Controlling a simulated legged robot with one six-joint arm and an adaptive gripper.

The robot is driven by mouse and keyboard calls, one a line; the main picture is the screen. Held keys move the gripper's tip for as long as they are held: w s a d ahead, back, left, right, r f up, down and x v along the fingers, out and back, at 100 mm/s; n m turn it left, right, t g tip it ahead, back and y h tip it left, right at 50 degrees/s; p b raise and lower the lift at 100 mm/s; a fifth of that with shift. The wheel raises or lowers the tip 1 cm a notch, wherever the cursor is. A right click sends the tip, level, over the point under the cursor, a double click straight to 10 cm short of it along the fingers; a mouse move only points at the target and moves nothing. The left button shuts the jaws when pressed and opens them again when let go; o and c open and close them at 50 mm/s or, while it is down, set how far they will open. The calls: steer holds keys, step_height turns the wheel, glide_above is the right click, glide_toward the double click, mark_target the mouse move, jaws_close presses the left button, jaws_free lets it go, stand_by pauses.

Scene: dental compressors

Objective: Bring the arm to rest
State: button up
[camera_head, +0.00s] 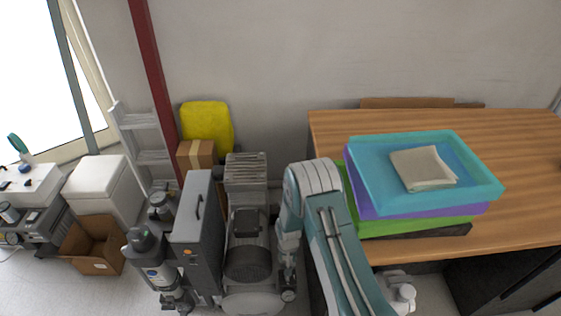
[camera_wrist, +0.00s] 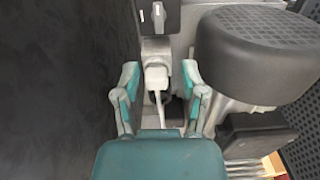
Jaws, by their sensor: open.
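My gripper (camera_wrist: 160,75) is open in the wrist view, with its two grey, teal-padded fingers spread apart. A pale grey fitting (camera_wrist: 157,77) on the compressor shows between the fingers, with visible gaps on both sides. Above it are a grey block and a black box with a small light lever (camera_wrist: 159,15). In the head view my teal and white arm rises from the bottom, bends at the top and reaches down beside the grey compressor (camera_head: 247,225). My gripper is hard to make out there. The compressor's round dark cover (camera_wrist: 255,55) is close on the right in the wrist view.
A wooden table (camera_head: 520,145) with stacked teal, purple and green trays (camera_head: 478,183) and a folded cloth (camera_head: 422,168) stands right of my arm. A grey case (camera_head: 197,235), cardboard boxes (camera_head: 92,250), a ladder (camera_head: 145,140) and a yellow container (camera_head: 208,125) crowd the left.

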steer(key=shift+r, duration=0.1)
step_height(320, 180, up, 24)
steer(key=w+d+r+t, duration=0.1)
steer(key=w+d+t, duration=0.1)
steer(key=d, duration=0.1)
steer(key=s+d+r+t, duration=0.1)
steer(key=s+d+r, duration=0.15)
steer(key=r, duration=0.55)
steer(key=s+d+r, duration=0.1)
steer(key=s+r, duration=0.3)
steer(key=r, duration=0.4)
steer(key=s+d+r+t, duration=0.1)
steer(key=s+r, duration=0.4)
steer(key=s, duration=0.5)
steer(key=s+d+r+t, duration=0.1)
steer(key=s+r, duration=0.4)
steer(key=s, duration=0.5)
steer(key=shift+s+d+r+t, duration=0.3)
steer(key=shift+d+r, duration=0.1)
steer(key=shift+d, duration=0.35)
steer(key=shift+o, duration=0.2)
